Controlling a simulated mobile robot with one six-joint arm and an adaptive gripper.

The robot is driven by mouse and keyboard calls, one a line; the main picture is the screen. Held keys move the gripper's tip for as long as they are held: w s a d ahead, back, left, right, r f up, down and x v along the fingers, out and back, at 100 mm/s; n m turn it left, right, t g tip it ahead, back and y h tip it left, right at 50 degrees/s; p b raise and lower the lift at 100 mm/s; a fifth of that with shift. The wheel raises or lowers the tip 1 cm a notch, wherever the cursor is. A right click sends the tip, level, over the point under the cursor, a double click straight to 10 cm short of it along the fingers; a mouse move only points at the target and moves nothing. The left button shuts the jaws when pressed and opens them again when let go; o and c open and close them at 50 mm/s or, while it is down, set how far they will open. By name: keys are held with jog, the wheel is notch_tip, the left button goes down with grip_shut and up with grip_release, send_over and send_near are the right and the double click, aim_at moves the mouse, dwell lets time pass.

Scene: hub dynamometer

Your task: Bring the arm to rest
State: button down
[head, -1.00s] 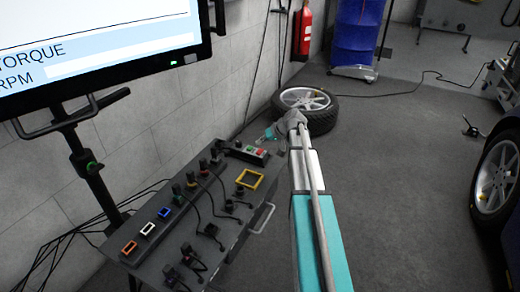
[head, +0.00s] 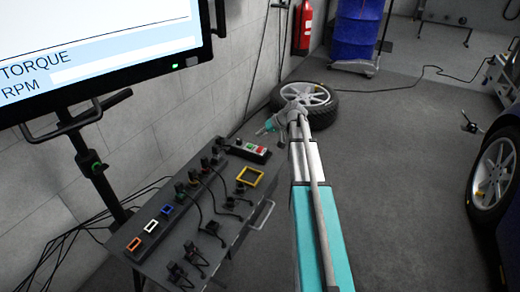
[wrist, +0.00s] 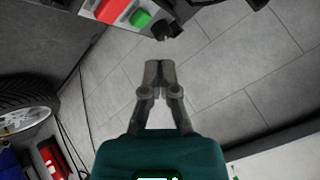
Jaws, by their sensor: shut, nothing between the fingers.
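My arm (head: 315,215) stretches forward from the bottom of the head view, past the right side of the cart. My gripper (head: 264,130) is small there, at the far end of the arm, pointing left near the cart's far end. In the wrist view my gripper (wrist: 160,68) has both grey fingers together, with nothing between them. The fingertips are apart from the button box in that view.
The cart (head: 180,238) holds a button box (head: 248,149), coloured frames and several cabled connectors. A monitor (head: 95,50) stands at left. A loose wheel (head: 322,117) lies beyond my wrist. A car wheel (head: 492,175) is at right. Floor (head: 400,180) between is clear.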

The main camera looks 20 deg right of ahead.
dwell(0.3)
